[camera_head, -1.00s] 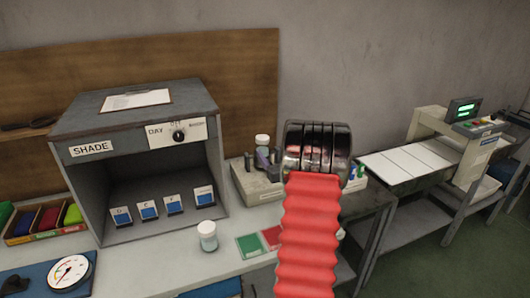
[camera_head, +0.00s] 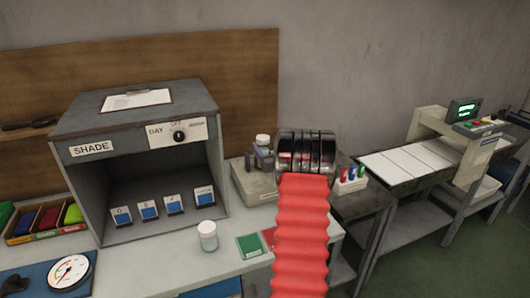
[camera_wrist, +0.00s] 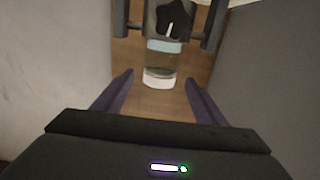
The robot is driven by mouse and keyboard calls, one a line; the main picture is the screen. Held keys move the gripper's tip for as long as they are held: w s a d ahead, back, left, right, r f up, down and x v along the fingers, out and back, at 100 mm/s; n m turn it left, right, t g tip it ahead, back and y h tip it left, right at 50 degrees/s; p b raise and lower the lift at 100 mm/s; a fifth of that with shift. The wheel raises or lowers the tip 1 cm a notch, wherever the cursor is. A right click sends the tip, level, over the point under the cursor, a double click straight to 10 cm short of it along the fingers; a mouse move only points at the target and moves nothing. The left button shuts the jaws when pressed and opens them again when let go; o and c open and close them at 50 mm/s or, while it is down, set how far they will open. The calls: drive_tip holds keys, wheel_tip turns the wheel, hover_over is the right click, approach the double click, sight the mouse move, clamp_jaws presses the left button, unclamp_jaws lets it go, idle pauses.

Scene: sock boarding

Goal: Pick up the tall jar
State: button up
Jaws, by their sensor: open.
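A white-lidded jar (camera_head: 262,141) shows behind my gripper (camera_head: 264,160) in the head view, at the grey unit right of the shade box; its lower part is hidden. In the wrist view a clear jar (camera_wrist: 162,60) with a white lid lies between my two dark purple fingers, which are apart with a gap on each side. I cannot tell whether they reach around it. A second white-lidded jar (camera_head: 207,236) stands upright on the bench in front of the box. I cannot tell from the views which is taller.
The grey shade box (camera_head: 75,185) stands close on the left. A grey unit (camera_head: 255,188) sits below my gripper. A rack of coloured pens (camera_head: 350,182) stands right of my wrist. Green card (camera_head: 250,246) lies at the bench front. A wooden board is behind.

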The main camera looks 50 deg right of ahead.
sight(266, 143)
drive_tip(key=shift+x, duration=1.55)
drive_tip(key=shift+c, duration=0.5)
drive_tip(key=c, duration=1.5)
